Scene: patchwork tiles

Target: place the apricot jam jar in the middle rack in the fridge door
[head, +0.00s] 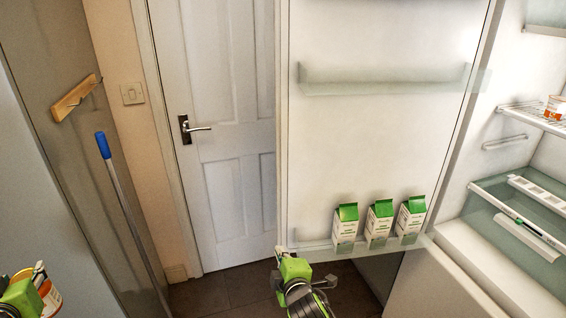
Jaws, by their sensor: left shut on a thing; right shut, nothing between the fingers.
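My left gripper (30,277) is at the bottom left corner, shut on a jar (49,296) with an orange and white label. The gripper covers much of the jar, and the frame cuts off part of the gripper. The fridge door (370,150) stands open in the middle. Its clear rack (385,86), higher on the door, looks empty. My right gripper (282,252) is shut and empty at the lower left corner of the door, by the end of the low rack; I cannot tell if it touches.
Three green and white cartons (380,224) stand in the low door rack (322,250). The fridge interior at right has a wire shelf (530,115) with an orange and white tub (555,108), and a drawer (510,215). A blue-handled pole (122,195) leans at left. A white room door (215,110) stands behind.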

